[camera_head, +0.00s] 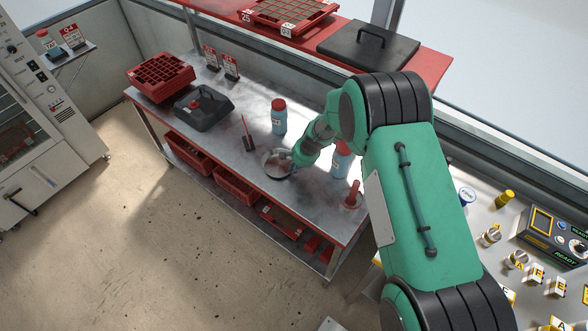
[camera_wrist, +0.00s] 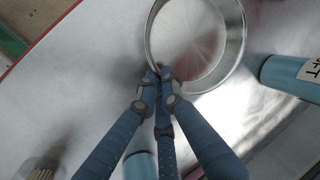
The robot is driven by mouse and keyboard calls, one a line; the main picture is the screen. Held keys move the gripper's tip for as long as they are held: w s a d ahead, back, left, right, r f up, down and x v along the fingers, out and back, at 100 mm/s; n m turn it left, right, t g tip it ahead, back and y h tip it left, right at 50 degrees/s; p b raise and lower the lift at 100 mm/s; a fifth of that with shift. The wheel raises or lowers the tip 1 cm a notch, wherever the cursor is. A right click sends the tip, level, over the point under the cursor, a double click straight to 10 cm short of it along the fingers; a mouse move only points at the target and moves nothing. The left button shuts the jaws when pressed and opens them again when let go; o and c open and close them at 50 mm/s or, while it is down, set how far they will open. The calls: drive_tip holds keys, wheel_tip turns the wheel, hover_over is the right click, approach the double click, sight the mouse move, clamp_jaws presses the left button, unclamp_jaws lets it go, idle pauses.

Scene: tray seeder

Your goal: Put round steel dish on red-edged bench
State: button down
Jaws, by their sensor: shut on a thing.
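The round steel dish (camera_head: 277,165) is shallow, with a shiny wall. It is over the grey top of the red-edged bench (camera_head: 222,148), towards the front edge. In the wrist view the dish (camera_wrist: 153,32) fills the top middle and looks empty. My gripper (camera_wrist: 164,73) is shut on the near rim of the dish. In the head view my gripper (camera_head: 291,165) is at the dish's right side, partly hidden by my arm. I cannot tell whether the dish touches the bench top or hangs just above it.
A blue red-capped bottle (camera_head: 279,120) stands behind the dish and another (camera_head: 341,162) to its right. A small brush (camera_head: 248,142) is at its left. A red-handled item (camera_head: 352,196) is near the right end.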

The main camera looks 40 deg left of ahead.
drive_tip(key=shift+f, duration=0.1)
drive_tip(key=c, duration=1.9)
unclamp_jaws()
drive_tip(key=p+v, duration=0.1)
drive_tip(key=v, duration=1.1)
